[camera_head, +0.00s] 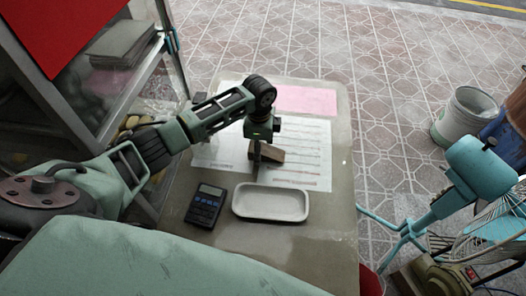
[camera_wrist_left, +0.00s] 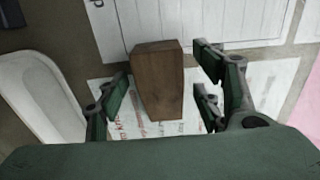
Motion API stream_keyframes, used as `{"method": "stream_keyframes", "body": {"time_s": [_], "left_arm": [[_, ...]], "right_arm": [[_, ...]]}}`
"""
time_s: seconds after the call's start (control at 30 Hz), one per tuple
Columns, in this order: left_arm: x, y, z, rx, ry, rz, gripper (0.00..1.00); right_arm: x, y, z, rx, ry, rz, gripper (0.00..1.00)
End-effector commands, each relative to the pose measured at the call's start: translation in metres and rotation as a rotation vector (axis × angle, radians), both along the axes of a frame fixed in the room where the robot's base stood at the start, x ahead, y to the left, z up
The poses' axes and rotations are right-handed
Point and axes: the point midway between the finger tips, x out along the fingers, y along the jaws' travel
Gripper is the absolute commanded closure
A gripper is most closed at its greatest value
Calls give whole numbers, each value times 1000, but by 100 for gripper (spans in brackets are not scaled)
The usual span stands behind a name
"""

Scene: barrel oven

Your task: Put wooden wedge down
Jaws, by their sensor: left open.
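The wooden wedge (camera_head: 271,154) is a small brown block over the white printed paper on the table, just behind the tray. My left gripper (camera_head: 257,160) is low over the table beside it, pointing down. In the left wrist view the wedge (camera_wrist_left: 158,80) lies between the fingers of my left gripper (camera_wrist_left: 160,88). The fingers are open, with a gap on both sides of the wedge. I cannot tell for sure whether the wedge rests flat on the paper. My right gripper is in neither view.
A white tray (camera_head: 270,213) and a dark calculator (camera_head: 206,204) sit on the table's near part. White papers (camera_head: 310,160) and a pink sheet (camera_head: 305,100) cover the far part. A glass cabinet stands left; a turquoise fan (camera_head: 480,165) and a white bucket (camera_head: 463,118) stand right.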

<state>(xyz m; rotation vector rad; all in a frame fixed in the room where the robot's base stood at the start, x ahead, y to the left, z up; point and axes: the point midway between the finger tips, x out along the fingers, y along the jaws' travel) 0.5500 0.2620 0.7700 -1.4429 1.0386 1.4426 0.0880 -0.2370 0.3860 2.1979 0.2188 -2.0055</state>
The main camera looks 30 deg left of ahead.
Motion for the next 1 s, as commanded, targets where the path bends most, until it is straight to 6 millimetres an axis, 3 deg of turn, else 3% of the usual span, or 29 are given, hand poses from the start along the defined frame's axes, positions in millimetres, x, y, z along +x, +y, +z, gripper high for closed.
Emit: {"method": "stream_keyframes", "body": {"time_s": [0.07, 0.7, 1.0], "left_arm": [[0, 0, 0, 0, 0, 0, 40], [0, 0, 1, 0, -1, 0, 95], [1, 0, 6, 0, -1, 0, 96]], "right_arm": [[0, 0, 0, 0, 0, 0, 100], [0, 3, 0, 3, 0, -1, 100], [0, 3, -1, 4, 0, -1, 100]]}}
